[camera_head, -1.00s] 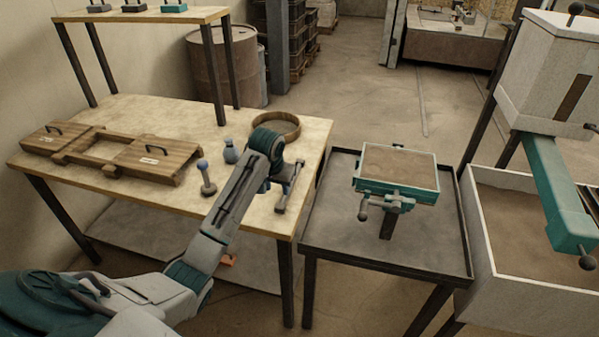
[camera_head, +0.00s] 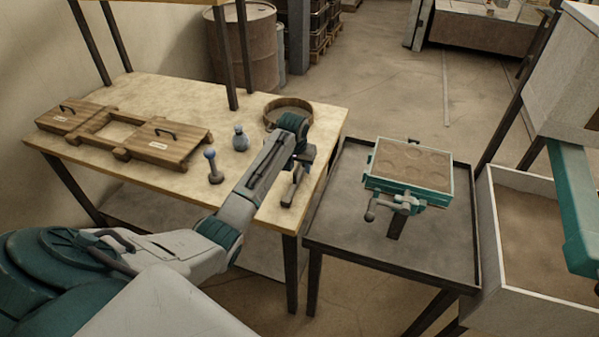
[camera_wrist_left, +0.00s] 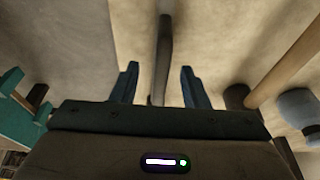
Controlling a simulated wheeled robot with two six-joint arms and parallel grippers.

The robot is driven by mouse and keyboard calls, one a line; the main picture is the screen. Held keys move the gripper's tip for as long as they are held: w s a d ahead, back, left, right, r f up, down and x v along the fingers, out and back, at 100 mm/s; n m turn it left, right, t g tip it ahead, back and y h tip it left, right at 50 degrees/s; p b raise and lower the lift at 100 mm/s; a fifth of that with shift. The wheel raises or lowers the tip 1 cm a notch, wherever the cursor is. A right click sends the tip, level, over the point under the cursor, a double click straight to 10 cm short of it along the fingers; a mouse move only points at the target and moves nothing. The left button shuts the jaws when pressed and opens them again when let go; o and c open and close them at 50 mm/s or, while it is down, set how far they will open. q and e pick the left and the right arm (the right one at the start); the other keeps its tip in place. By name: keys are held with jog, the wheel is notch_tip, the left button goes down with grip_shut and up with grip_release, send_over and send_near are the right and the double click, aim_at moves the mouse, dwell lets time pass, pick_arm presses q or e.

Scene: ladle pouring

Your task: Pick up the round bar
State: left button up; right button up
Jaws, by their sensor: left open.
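A slim grey bar (camera_head: 291,190), which I take for the round bar, lies near the right edge of the wooden table in the head view. My left gripper (camera_head: 301,167) is beside and partly over its far end, and my arm hides part of that area. In the left wrist view the dark round bar (camera_wrist_left: 164,45) runs lengthwise between the two spread blue fingers of the left gripper (camera_wrist_left: 160,74). There are gaps on both sides of the bar. I cannot tell how high the fingers are above it. My right gripper is not in view.
A wooden ring (camera_head: 288,103) stands just beyond the gripper. Two blue-headed tools, a taller one (camera_head: 213,166) and a shorter one (camera_head: 240,138), stand to the left. A wooden frame (camera_head: 110,130) lies farther left. A teal sand-filled box (camera_head: 411,163) sits on the tray table at right.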

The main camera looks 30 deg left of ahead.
pick_arm(q)
jog(key=shift+w+f, duration=0.1)
jog(key=shift+f, duration=0.45)
jog(key=shift+w+f, duration=0.1)
jog(key=shift+f, duration=0.25)
jog(key=shift+w+a+f, duration=0.1)
jog(key=shift+f, duration=0.05)
jog(key=c, duration=0.3)
grip_shut()
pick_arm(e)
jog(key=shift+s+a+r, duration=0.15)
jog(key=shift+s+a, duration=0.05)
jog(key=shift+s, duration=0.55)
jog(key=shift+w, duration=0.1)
